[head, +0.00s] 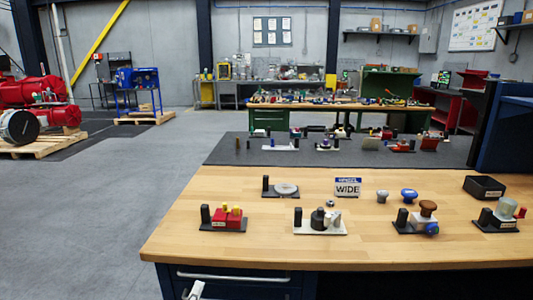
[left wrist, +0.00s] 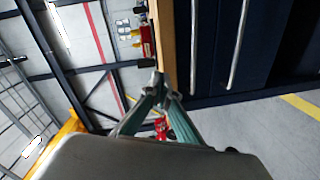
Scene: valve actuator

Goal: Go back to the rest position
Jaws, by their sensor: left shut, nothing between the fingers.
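My left gripper (head: 195,291) shows only as a small light piece at the bottom edge of the head view, in front of the dark blue drawer front and below the tabletop. In the left wrist view the greenish fingers of my left gripper (left wrist: 160,85) come together at their tips. They are shut with nothing between them. The fingertips appear close to the edge of the wooden workbench (head: 180,240) in that view, but I cannot tell the gap. My right gripper is in neither view.
On the bench stand a red valve block (head: 228,219), a white-based fixture (head: 320,221), a brown-knobbed fixture (head: 425,215), a WIDE sign (head: 348,187) and a black bin (head: 484,187). A drawer handle (head: 230,275) runs below the bench edge. The grey floor (head: 80,235) at left is clear.

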